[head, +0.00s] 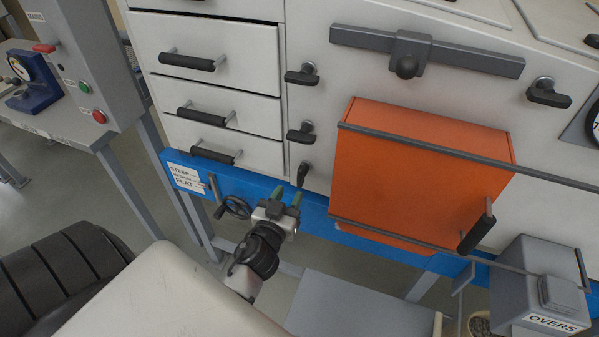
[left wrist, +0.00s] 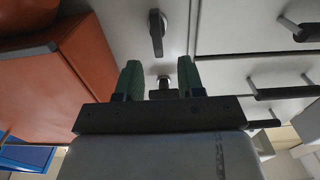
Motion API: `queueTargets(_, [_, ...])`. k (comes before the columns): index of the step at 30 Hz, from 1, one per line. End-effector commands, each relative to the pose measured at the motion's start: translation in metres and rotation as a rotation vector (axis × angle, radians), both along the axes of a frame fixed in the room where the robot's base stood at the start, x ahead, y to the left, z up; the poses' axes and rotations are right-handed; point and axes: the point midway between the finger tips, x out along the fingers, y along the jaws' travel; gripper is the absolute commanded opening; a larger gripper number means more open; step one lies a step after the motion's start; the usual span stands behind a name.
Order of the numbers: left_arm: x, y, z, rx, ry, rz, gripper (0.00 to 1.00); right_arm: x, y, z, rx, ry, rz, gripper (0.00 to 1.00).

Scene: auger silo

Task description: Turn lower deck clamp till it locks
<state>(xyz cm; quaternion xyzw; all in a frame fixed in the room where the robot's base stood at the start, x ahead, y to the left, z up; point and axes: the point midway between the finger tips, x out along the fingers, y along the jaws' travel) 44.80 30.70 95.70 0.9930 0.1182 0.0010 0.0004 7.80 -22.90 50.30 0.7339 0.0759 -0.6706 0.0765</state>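Several black clamp handles sit on the pale panel. Three are in a column left of the orange box in the head view: the upper one (head: 302,76) and middle one (head: 301,134) lie roughly level, and the lowest one (head: 303,174) hangs nearly upright. My left gripper (head: 287,191) is open just below the lowest handle, its green fingers pointing up toward the panel. In the left wrist view, a dark handle with a silver pivot (left wrist: 163,82) shows between the open fingers (left wrist: 159,80); its lower part is hidden. Contact cannot be told.
The orange box (head: 415,170) with grey rods stands right of the clamps. Drawers (head: 215,95) with black handles are to the left. A blue beam (head: 260,187) and a small handwheel (head: 236,207) are beside my left gripper. A grey "OVERS" box (head: 540,285) is at right.

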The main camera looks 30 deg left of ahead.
Motion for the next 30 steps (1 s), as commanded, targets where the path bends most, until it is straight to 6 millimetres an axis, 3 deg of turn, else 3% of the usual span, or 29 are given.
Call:
queueTargets(6, [0.043,0.010,0.002,0.000,-0.001,-0.001,0.38,0.000,0.003,0.011,0.003,0.001,0.000,0.00])
queueTargets(12, [0.067,0.016,0.001,-0.001,0.000,0.000,0.38,0.000,-0.004,0.014,-0.006,0.000,-0.001,0.00])
queueTargets(24, [0.074,0.017,0.000,-0.001,0.001,-0.001,0.38,0.002,-0.008,0.014,-0.009,-0.003,-0.003,0.00])
queueTargets(30, [0.074,0.017,0.000,-0.001,0.001,-0.001,0.08,0.003,-0.007,0.014,-0.009,-0.004,-0.003,0.00])
